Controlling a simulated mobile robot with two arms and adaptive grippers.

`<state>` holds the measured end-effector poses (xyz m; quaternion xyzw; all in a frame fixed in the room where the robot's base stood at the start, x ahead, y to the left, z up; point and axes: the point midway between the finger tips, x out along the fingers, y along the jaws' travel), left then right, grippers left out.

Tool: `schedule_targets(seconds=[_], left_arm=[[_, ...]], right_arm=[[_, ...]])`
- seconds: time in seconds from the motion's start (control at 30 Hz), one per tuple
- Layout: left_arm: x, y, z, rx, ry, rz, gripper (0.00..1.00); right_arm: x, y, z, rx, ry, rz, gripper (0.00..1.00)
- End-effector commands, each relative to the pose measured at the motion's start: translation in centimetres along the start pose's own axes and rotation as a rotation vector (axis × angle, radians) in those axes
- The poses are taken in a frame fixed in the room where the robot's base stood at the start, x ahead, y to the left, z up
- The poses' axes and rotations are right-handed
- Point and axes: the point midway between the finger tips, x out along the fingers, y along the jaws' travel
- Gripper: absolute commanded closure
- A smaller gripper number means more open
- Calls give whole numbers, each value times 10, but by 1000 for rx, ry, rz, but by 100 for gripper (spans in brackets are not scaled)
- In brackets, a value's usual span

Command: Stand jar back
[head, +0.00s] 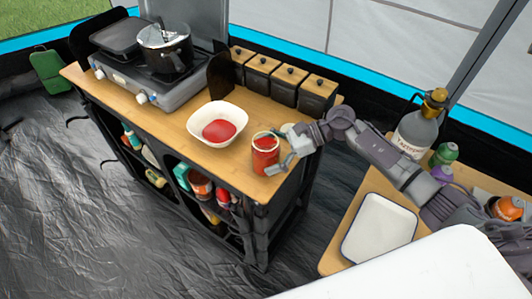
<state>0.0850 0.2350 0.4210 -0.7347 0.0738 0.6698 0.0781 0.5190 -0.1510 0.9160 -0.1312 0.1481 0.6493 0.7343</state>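A glass jar (265,154) with red contents stands upright near the right front corner of the wooden counter top (185,124). Its opening faces up and I see no lid on it. My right gripper (274,152) reaches in from the right at the jar. One finger is near the jar's far rim and the other in front of its lower right side. I cannot tell whether the fingers press on the glass. My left gripper is not in view.
A white bowl (205,112) with red contents stands left of the jar. Several black canisters (256,76) line the back edge. A stove (140,75) with a pot (168,52) is at left. A white tray (379,230) and a bottle (412,135) are on the right table.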

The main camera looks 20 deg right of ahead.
Motion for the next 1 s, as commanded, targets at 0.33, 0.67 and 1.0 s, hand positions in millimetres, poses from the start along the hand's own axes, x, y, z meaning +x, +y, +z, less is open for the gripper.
schedule_targets(seconds=[0.33, 0.67, 1.0], left_arm=[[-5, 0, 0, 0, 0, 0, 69], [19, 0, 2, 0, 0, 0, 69], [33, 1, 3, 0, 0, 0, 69]], right_arm=[[-2, 0, 4, 0, 0, 0, 1], [-60, -1, -2, -1, 4, -4, 1], [-114, 0, 1, 0, 1, -1, 1]])
